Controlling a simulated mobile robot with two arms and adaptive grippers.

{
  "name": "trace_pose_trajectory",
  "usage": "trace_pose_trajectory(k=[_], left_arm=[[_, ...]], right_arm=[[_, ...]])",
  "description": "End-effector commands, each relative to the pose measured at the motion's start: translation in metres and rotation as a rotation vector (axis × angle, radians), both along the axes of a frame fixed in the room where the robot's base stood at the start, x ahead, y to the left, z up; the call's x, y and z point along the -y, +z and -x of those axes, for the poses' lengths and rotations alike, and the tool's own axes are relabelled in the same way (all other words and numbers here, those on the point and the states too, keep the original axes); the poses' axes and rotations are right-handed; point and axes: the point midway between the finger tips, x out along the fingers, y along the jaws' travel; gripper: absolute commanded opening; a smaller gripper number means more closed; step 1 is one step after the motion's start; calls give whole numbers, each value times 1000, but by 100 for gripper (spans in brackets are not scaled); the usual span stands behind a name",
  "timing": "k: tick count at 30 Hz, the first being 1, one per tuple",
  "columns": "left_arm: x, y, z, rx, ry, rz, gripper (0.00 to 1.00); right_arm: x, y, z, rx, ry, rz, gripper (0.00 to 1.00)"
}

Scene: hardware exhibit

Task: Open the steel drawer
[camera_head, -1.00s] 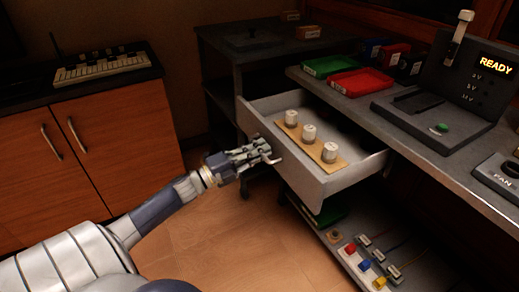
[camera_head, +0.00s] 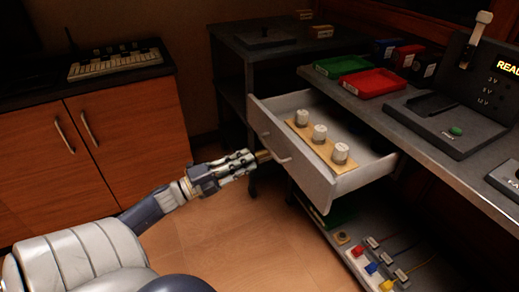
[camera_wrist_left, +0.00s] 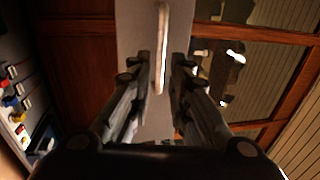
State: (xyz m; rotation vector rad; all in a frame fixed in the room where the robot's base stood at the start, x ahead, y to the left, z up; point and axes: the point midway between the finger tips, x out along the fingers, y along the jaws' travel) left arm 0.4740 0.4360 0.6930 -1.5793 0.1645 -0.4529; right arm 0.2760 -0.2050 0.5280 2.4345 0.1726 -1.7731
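The steel drawer (camera_head: 318,182) is pulled well out from under the workbench. Its pale bar handle (camera_head: 280,154) is on the front face; the handle also shows in the left wrist view (camera_wrist_left: 162,48). My left gripper (camera_head: 252,158) is just left of the handle in the head view. In the wrist view its two fingers (camera_wrist_left: 160,72) are apart, with the handle ahead in line with the gap and nothing gripped. My right gripper is not in view.
Inside the drawer, white knobs (camera_head: 319,132) stand on a tan board (camera_head: 322,146). Green and red trays (camera_head: 372,83) sit on the bench. A lower shelf (camera_head: 345,240) holds coloured connectors. Orange cabinets (camera_head: 128,135) stand left. The wooden floor (camera_head: 225,235) is clear.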

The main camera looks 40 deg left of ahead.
Motion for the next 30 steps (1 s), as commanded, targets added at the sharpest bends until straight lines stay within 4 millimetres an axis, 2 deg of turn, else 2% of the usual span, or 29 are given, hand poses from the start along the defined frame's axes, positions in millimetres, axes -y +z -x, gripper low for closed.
trace_pose_trajectory(k=[3,9,30], left_arm=[[-8,-5,18,-2,2,0,18],[-13,-7,32,0,0,0,18],[-12,-11,30,-17,20,21,18]], right_arm=[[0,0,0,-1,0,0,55],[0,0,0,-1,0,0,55],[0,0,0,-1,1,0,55]])
